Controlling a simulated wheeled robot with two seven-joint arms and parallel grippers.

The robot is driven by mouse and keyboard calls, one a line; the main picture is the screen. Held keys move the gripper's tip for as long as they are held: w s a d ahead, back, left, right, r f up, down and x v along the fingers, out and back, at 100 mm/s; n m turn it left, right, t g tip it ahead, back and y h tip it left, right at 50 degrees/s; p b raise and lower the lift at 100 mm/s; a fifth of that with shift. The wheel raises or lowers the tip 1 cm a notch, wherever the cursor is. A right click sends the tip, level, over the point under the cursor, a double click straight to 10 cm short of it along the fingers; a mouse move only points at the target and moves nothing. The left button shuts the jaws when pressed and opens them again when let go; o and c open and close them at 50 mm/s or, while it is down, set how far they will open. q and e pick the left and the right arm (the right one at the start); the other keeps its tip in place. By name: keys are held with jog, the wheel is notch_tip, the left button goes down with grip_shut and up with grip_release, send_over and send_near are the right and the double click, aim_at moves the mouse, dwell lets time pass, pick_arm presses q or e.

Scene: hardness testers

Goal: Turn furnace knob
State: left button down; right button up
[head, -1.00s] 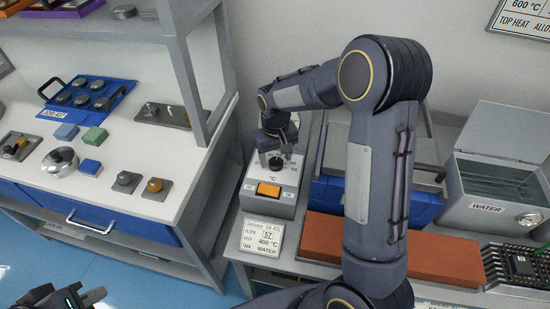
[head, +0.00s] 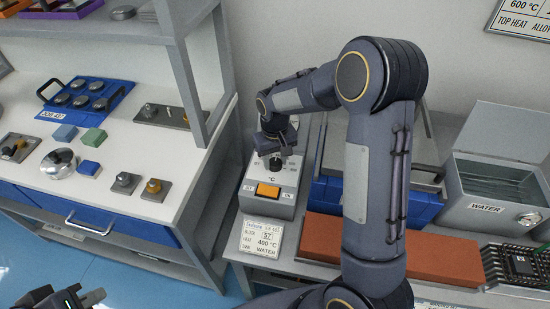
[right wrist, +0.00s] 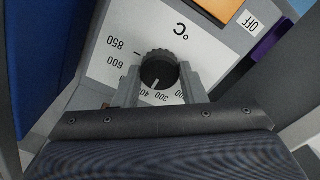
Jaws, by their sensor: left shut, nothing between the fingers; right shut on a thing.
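The furnace control box (head: 286,204) is grey with a white top panel, an orange switch and a dial marked in °C. Its black ribbed knob (right wrist: 158,70) sits between the fingers of my right gripper (right wrist: 158,84) in the right wrist view. The fingers are shut on the knob's sides. The knob's white line points toward the 300 to 400 marks, and the gripper hides part of the scale. In the head view the right gripper (head: 276,158) is over the box. My left gripper (head: 75,298) is at the lower left edge, shut and empty, away from everything.
A card (head: 268,240) reading 400 °C and WATER lies in front of the box. A red-brown block (head: 440,258), blue bin and metal WATER tank (head: 490,208) stand to the right. The left bench (head: 120,158) holds blocks and a blue tray (head: 85,97).

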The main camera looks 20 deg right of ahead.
jog(key=n, duration=0.4)
jog(key=n+p, duration=0.1)
jog(key=n, duration=0.3)
jog(key=shift+r+n, duration=0.1)
jog(key=shift+n, duration=0.3)
jog(key=n+p, duration=0.1)
jog(key=n, duration=0.3)
jog(key=shift+n, duration=0.3)
jog(key=n+p, duration=0.1)
jog(key=n, duration=0.3)
jog(key=shift+n, duration=0.3)
jog(key=o, duration=1)
